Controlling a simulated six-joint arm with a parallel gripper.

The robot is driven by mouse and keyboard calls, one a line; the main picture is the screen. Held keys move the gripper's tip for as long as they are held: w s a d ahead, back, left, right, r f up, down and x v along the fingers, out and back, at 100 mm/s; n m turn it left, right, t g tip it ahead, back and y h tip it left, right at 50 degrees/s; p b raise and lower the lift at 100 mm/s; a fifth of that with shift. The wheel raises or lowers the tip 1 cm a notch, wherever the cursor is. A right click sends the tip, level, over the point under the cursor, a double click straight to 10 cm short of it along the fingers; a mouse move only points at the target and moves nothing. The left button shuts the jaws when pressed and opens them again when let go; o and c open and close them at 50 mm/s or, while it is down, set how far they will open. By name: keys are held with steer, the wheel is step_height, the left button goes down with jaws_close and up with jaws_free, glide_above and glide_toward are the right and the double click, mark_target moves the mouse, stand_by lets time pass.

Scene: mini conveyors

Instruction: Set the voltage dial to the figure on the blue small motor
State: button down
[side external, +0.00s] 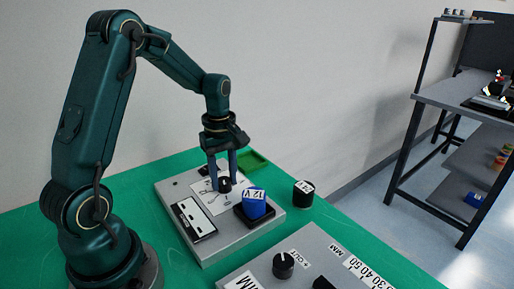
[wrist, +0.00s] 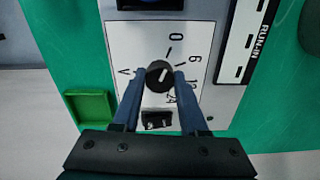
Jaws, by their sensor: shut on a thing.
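The black voltage dial (wrist: 158,77) sits on a white plate marked 0, 6, 12, 24 and V. My gripper (wrist: 160,74) has its two blue fingers closed on either side of the dial, pointing down at it; it also shows in the side view (side external: 224,183). A white line on the dial's top slants toward the 6 and 12 side; I cannot tell exactly which figure it meets. The blue small motor (side external: 254,206) stands in a dark holder on the same grey unit, its white label reading 12 V. Its edge shows at the top of the wrist view (wrist: 150,4).
A black cylinder (side external: 303,194) with a white label stands on the green table behind the unit. A black switch (wrist: 157,120) lies below the dial. A RUN-IN panel (side external: 194,219) is beside it. A green tray (wrist: 91,107) and a second grey unit (side external: 310,245) stand nearby.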

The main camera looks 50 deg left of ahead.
steer(key=shift+m, duration=0.3)
steer(key=m, duration=0.3)
steer(key=shift+m, duration=0.3)
steer(key=m, duration=0.4)
steer(key=shift+m, duration=0.3)
steer(key=m, duration=0.4)
steer(key=shift+s+a, duration=0.1)
steer(key=m, duration=0.4)
steer(key=shift+m, duration=0.6)
steer(key=shift+c, duration=2.2)
jaws_free()
